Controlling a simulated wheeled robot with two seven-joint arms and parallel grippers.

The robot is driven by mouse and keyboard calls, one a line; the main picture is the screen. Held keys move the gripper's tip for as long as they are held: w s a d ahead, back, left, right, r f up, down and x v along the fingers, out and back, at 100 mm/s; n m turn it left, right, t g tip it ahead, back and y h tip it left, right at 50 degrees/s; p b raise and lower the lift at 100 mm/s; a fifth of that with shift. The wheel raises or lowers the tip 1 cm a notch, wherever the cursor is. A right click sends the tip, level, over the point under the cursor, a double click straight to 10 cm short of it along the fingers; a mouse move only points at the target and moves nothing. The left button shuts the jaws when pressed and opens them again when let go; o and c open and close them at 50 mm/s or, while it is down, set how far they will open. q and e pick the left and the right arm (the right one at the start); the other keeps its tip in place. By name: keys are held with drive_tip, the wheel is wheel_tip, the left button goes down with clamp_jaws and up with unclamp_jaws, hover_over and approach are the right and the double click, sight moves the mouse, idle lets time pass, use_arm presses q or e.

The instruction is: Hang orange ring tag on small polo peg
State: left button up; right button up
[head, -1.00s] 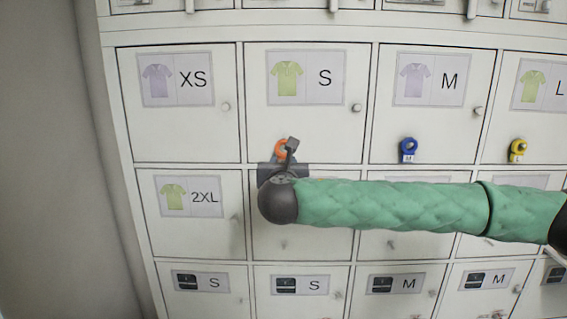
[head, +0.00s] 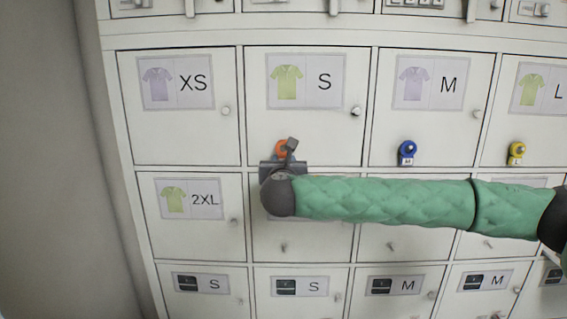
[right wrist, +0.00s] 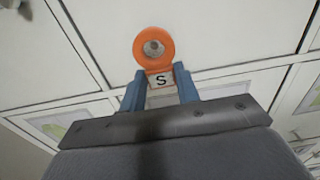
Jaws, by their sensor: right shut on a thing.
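The orange ring tag (head: 281,148) is at the lower part of the door with the green polo and S label (head: 305,79). In the right wrist view the tag (right wrist: 154,50) shows its ring above and a white tab marked S below. A grey peg end (right wrist: 153,48) shows inside the ring; I cannot tell how deep the peg sits through it. My right gripper (right wrist: 160,88) is shut on the tab with its two blue fingers. In the head view the right gripper (head: 283,165) is mostly hidden behind my wrist. My left gripper is not in view.
A blue tag (head: 407,152) hangs on the M polo door and a yellow tag (head: 516,152) on the L polo door. Door knobs (head: 356,111) stick out nearby. My green right arm covers part of the row below.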

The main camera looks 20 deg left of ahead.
drive_tip(key=shift+p+x, duration=0.35)
drive_tip(key=shift+x, duration=0.7)
drive_tip(key=shift+w+a+f+b, duration=0.1)
drive_tip(key=shift+w+f+b, duration=0.2)
drive_tip(key=shift+w, duration=0.05)
drive_tip(key=shift+w+a+b, duration=0.1)
drive_tip(key=shift+w+b, duration=0.25)
drive_tip(key=shift+w, duration=0.05)
drive_tip(key=o, duration=1)
drive_tip(key=shift+o, duration=0.2)
